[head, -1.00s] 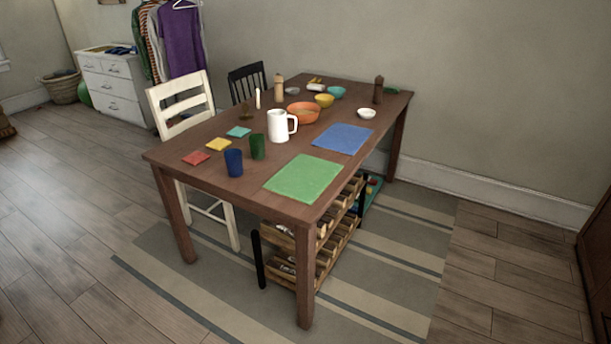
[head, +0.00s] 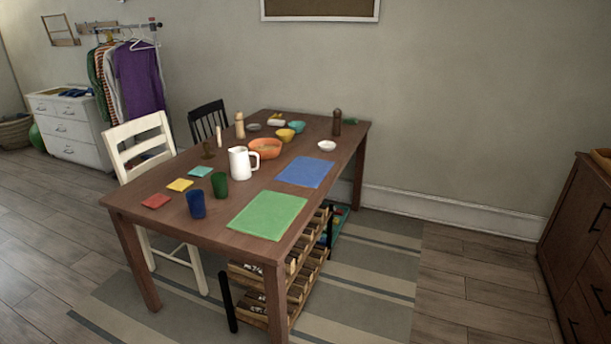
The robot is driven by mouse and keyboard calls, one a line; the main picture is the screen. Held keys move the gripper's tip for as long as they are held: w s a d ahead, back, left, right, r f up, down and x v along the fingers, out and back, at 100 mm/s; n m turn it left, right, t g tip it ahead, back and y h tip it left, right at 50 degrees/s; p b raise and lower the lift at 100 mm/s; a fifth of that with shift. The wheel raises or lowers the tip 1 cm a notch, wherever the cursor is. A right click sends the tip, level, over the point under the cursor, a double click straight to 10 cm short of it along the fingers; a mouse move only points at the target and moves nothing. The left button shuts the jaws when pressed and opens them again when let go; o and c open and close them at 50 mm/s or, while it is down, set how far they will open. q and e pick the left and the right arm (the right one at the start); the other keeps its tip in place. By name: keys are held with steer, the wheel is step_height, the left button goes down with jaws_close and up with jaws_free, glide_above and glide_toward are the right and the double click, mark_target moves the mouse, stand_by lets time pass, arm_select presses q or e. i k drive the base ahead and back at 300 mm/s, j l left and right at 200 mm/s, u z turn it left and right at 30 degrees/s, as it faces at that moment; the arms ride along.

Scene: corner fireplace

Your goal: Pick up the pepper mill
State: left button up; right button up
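A dark brown mill (head: 337,122) stands upright near the far right corner of the wooden table (head: 172,191). A lighter wooden mill (head: 240,126) stands upright near the far left side of the table. Which of the two is the pepper mill is not marked, though the dark one looks like it. Neither gripper is in view, and nothing touches either mill.
The table also holds a white pitcher (head: 240,163), an orange bowl (head: 265,148), blue and green cups, placemats and small bowls. A white chair (head: 136,153) and a black chair stand left. Floor is open at right, before a dark cabinet (head: 582,250).

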mark_target(337, 127)
steer(key=i+l+z, duration=0.35)
steer(key=i, duration=0.2)
steer(key=i+l+z, duration=0.35)
steer(key=i, duration=0.25)
steer(key=i+z, duration=0.35)
steer(key=i, duration=0.25)
steer(key=i+u, duration=0.15)
steer(key=i, duration=0.5)
steer(key=i+u, duration=0.2)
steer(key=i, duration=0.45)
steer(key=i+l+u, duration=0.15)
steer(key=i, duration=0.45)
